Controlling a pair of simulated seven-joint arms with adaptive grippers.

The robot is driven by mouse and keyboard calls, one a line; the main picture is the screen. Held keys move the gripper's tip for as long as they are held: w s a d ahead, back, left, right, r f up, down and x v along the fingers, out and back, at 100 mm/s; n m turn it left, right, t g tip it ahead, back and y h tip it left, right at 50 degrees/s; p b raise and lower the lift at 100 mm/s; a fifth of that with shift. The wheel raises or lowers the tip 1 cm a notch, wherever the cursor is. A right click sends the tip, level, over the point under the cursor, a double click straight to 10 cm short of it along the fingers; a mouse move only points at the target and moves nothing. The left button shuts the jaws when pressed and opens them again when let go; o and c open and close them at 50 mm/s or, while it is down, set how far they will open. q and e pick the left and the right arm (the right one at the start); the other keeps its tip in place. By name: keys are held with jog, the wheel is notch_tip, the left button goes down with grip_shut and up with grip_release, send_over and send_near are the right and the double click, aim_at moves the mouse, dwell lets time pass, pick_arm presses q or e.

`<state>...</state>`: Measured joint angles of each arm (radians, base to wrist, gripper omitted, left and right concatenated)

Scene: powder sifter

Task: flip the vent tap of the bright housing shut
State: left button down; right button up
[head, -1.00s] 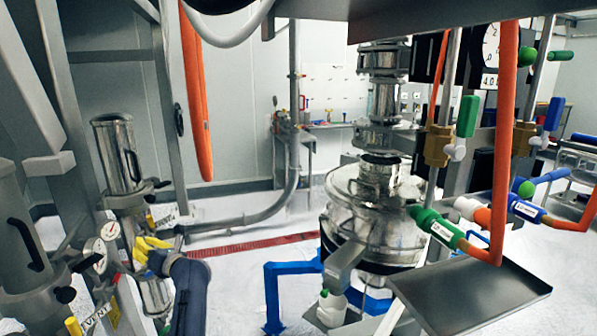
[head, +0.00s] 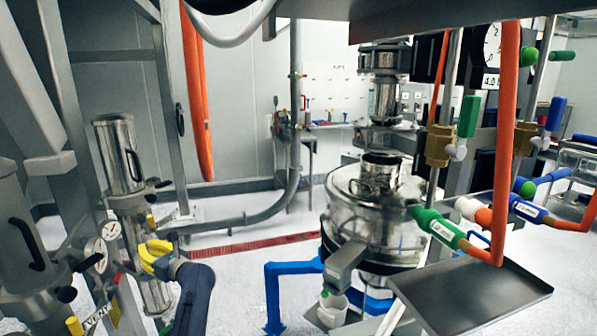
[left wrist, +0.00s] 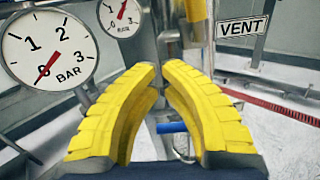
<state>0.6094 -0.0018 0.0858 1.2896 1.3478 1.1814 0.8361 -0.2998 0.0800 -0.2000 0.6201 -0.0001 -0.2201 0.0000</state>
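The bright housing (head: 118,155) is the polished steel cylinder with a black handle at the left of the head view. Low on its fittings, a small yellow lever (head: 150,222) shows, apparently its vent tap. In the left wrist view a yellow part (left wrist: 196,10) at the top edge sits left of a VENT label (left wrist: 243,27); it is cut off, so its position is unclear. My left gripper (head: 153,252) is just below the lever, apparently apart from it. In the left wrist view its yellow fingertips (left wrist: 160,66) nearly meet, with nothing between them. My right gripper is not in view.
A duller housing (head: 20,240) stands at the left edge. Two pressure gauges, a large one (left wrist: 48,48) and a smaller one (left wrist: 120,14), lie close left of the fingers. A grey upright post (head: 170,110) rises behind. Open floor (head: 235,275) lies to the right.

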pick_arm(q)
jog(key=c, duration=1.8)
grip_release()
jog(key=shift+o, duration=1.2)
jog(key=shift+f, duration=0.15)
jog(key=shift+o, duration=1)
jog(key=d, duration=0.1)
jog(key=d+f, duration=0.1)
jog(key=d, duration=0.1)
jog(key=shift+s+d+f+h, duration=0.1)
jog(key=shift+s+f+h, duration=0.2)
jog(key=shift+s, duration=0.05)
jog(key=t+h, duration=0.2)
jog(key=t, duration=0.1)
send_near(152, 221)
jog(key=x, duration=1)
jog(key=shift+w+a, duration=0.25)
jog(key=shift+a, duration=0.05)
grip_shut()
